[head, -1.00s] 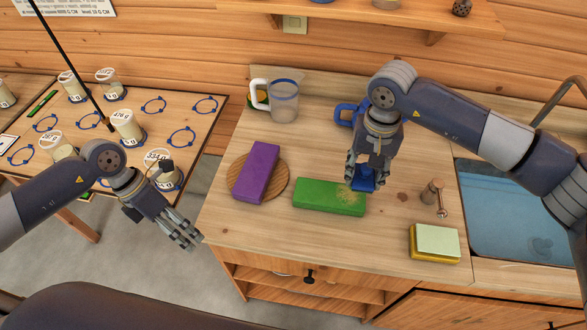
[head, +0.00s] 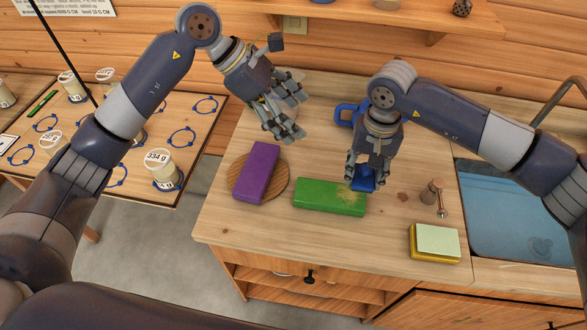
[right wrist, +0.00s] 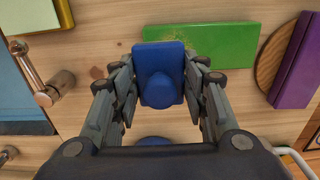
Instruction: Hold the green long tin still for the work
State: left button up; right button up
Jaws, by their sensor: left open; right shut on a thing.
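The green long tin (head: 325,197) lies flat on the wooden counter, with a yellowish speckled patch near its right end. It also shows in the right wrist view (right wrist: 220,45). My right gripper (head: 366,180) is shut on a blue block with a rounded knob (right wrist: 160,75), at the tin's right end. I cannot tell whether the block touches the tin. My left gripper (head: 290,125) is open and empty, raised above the counter behind the tin and up-left of it. Nothing grips the tin.
A purple block (head: 256,171) lies on a round wooden board (head: 280,185) left of the tin. A blue mug (head: 345,114) stands behind. A sponge (head: 435,242), a small metal-and-wood fitting (head: 432,190) and the sink (head: 510,220) are at right. The counter's front is clear.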

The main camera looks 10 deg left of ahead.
aim_at(304, 189)
pick_arm(q)
jog(key=s+f+y, duration=0.1)
jog(key=f, duration=0.4)
jog(key=f+y, duration=0.1)
jog(key=f, duration=0.4)
jog(key=s+d+f+m+g+y, duration=0.1)
jog(key=f, duration=0.5)
jog(key=shift+s+y, duration=0.35)
jog(key=shift+y, duration=0.05)
jog(key=x, duration=0.7)
jog(key=shift+d+f, duration=0.1)
jog(key=c, duration=1.2)
jog(key=shift+c, duration=0.2)
